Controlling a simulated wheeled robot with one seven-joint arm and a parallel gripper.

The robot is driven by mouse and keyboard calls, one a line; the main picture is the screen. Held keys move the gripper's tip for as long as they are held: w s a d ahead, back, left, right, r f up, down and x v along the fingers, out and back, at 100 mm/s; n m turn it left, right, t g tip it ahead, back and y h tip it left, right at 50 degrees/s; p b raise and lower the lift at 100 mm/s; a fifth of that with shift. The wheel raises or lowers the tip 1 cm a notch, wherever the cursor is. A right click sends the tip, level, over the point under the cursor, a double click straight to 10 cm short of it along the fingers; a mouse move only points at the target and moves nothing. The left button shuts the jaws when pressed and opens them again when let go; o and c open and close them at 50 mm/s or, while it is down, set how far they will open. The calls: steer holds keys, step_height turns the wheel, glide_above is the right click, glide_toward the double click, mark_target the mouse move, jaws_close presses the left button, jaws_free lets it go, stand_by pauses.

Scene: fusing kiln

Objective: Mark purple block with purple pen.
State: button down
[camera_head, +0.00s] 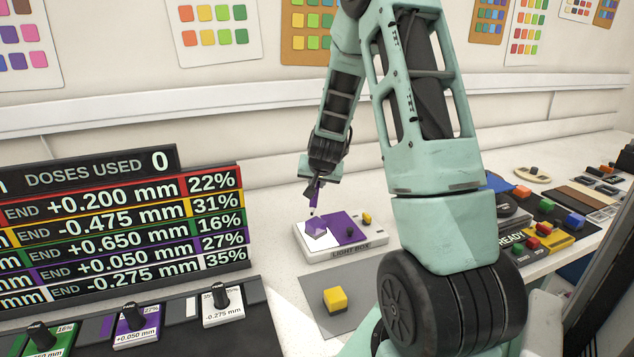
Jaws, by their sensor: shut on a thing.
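My gripper (319,179) is shut on the purple pen (315,196), which points down with its tip just above the purple block. I cannot tell whether the tip touches the block. The purple block (316,230) looks pale, greyish purple and lies on the white left half of the light box (322,255). Any mark on the block is too small to tell.
A yellow block (335,300) sits on a grey mat (313,288) in front of the light box. A dose board (120,225) and several knobs stand at the left. Coloured blocks and a READY panel (512,238) are at the right, partly behind my arm.

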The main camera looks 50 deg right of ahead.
steer(key=shift+f+b, duration=0.4)
stand_by(0.4)
steer(key=shift+s, duration=0.15)
steer(key=shift+s+a+b, duration=0.1)
steer(key=shift+s+b, duration=0.2)
steer(key=shift+b, duration=0.05)
steer(key=shift+s, duration=0.15)
steer(key=shift+s+b, duration=0.3)
steer(key=shift+b, duration=0.1)
steer(key=shift+s+a+b, duration=0.15)
steer(key=shift+s+b, duration=0.35)
steer(key=shift+s, duration=0.15)
steer(key=shift+s, duration=0.3)
stand_by(0.4)
